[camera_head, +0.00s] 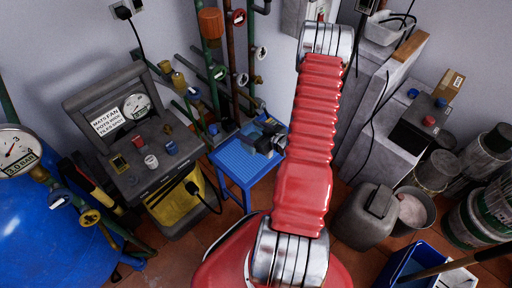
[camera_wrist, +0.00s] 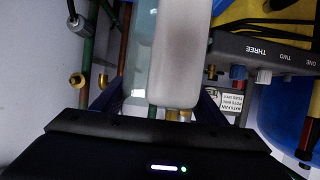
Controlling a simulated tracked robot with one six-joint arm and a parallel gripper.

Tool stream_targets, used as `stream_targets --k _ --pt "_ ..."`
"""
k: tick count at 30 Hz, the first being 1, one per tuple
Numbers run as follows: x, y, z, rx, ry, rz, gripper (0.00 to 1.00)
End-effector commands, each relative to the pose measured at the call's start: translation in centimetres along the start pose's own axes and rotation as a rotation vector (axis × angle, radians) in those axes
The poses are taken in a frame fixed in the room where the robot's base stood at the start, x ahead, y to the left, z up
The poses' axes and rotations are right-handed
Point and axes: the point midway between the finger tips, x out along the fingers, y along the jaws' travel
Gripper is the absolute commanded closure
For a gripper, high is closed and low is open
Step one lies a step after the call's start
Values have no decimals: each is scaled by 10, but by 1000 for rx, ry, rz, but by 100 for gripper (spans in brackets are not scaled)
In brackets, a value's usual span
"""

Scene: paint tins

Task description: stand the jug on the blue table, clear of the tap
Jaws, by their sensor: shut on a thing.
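In the wrist view, my gripper (camera_wrist: 160,100) is shut on a pale grey and greenish jug (camera_wrist: 178,55), with a dark blue finger on each side. The jug runs out of the top of that view, so its whole shape is hidden. In the head view, my gripper (camera_head: 266,139) is small and dark, over the blue table (camera_head: 236,168), partly behind my red arm. Whether the jug touches the tabletop cannot be told. Pipes with several valve handles, such as a blue one (camera_head: 194,93), stand behind and left of the table; which is the tap is unclear.
A grey control box (camera_head: 130,140) with coloured knobs stands left of the table above a yellow container (camera_head: 178,205). A blue tank (camera_head: 40,240) is at far left. A grey canister (camera_head: 362,215), buckets and a grey cabinet (camera_head: 375,140) are on the right.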

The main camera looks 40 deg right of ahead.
Motion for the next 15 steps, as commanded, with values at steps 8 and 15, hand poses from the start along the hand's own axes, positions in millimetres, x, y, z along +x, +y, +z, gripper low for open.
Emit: stream_targets --k 8,15 --pt "5 0 13 1 -1 -1 84" --pt "17 0 41 0 0 -2 84"
